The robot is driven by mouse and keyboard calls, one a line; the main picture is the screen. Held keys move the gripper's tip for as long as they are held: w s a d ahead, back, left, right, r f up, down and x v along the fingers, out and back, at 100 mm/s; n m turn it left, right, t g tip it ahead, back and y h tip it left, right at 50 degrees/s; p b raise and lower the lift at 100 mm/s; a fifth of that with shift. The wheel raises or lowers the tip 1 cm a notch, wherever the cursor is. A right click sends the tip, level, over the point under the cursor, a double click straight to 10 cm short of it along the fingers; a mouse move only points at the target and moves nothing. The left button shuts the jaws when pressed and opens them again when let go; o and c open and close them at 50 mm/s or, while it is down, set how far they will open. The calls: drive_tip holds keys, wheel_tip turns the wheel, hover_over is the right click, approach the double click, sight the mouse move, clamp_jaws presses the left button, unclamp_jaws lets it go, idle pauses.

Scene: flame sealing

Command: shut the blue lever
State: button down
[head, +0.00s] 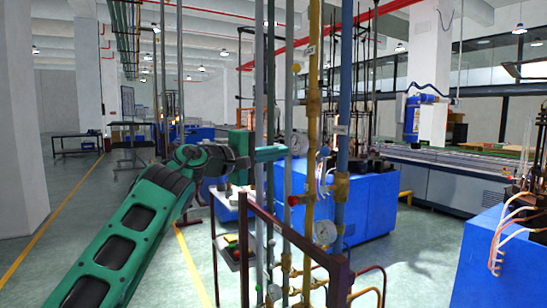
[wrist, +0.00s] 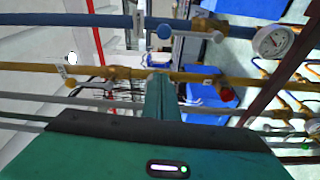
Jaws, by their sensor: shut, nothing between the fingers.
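The blue lever (wrist: 165,31) has a light blue round knob on a grey arm. In the wrist view the arm lies roughly along the blue pipe (wrist: 90,20), running left from a brass valve body (wrist: 208,27). In the head view the knob (head: 324,151) shows just left of the upright blue pipe (head: 343,90). My green gripper (head: 286,151) is shut and empty. In the wrist view its fingertips (wrist: 158,74) overlap the yellow pipe, below the blue knob and apart from it. I cannot tell whether they touch the yellow pipe.
A yellow pipe (head: 313,60) and grey pipes stand beside the blue one. A red knob (wrist: 226,94) and an orange knob (wrist: 71,83) sit by the yellow pipe. Pressure gauges (head: 325,232) and a dark red frame (head: 244,250) are close by. Open floor lies left.

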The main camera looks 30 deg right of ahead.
sight(324, 170)
drive_tip(key=s+d, duration=0.1)
drive_tip(key=d, duration=0.7)
drive_tip(key=shift+s+d, duration=0.3)
drive_tip(key=shift+s, duration=0.1)
drive_tip(key=shift+f, duration=0.1)
